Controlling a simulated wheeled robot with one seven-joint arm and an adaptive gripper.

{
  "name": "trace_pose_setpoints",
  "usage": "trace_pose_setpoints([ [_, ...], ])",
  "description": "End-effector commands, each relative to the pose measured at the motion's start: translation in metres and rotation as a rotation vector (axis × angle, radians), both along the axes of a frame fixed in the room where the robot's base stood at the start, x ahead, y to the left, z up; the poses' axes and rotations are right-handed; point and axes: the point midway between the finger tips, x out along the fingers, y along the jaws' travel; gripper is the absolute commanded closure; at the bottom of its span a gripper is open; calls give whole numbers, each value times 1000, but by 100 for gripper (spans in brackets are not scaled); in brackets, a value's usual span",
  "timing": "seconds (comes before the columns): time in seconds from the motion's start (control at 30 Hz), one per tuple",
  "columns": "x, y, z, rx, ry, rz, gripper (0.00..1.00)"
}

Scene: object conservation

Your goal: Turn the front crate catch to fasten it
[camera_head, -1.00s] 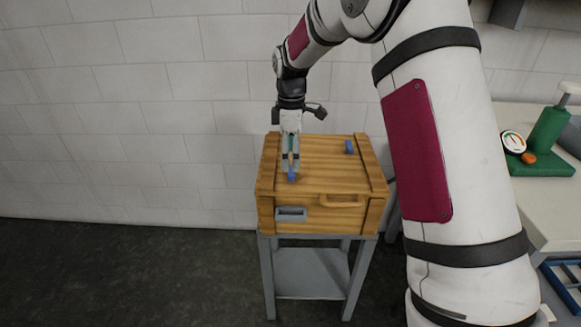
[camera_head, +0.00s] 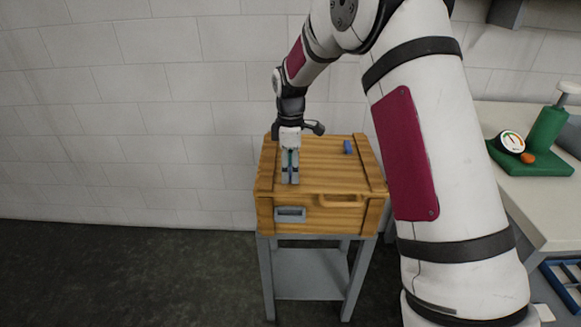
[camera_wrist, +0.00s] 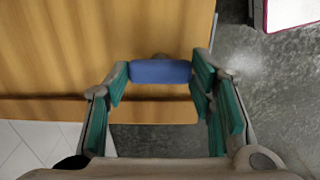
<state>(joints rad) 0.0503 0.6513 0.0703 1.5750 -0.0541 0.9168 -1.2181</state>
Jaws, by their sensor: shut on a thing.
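The wooden crate (camera_head: 335,185) stands on a grey stand, with its lid down. My gripper (camera_head: 290,180) points down at the front left part of the lid. In the wrist view my gripper (camera_wrist: 160,75) is shut on the blue front catch (camera_wrist: 160,72), with a green-padded finger at each end of it. A small rounded brown piece shows just behind the catch. In the head view my fingers hide most of this catch. A second blue catch (camera_head: 348,147) sits on the lid further back and right, apart from my gripper.
The crate front has a grey recessed fitting (camera_head: 290,214) and a wooden handle (camera_head: 342,200). A white-tiled wall is behind. At right a bench (camera_head: 540,205) holds a green device with a gauge (camera_head: 511,142). The floor to the left is clear.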

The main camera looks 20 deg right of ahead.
Motion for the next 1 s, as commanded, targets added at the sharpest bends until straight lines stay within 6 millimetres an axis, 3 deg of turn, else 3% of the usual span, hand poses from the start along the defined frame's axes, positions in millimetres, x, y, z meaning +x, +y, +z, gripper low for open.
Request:
trace_pose_setpoints([
  [0.47,0,0,0,0,1,-160,78],
  [1.0,0,0,0,-1,0,-660,78],
])
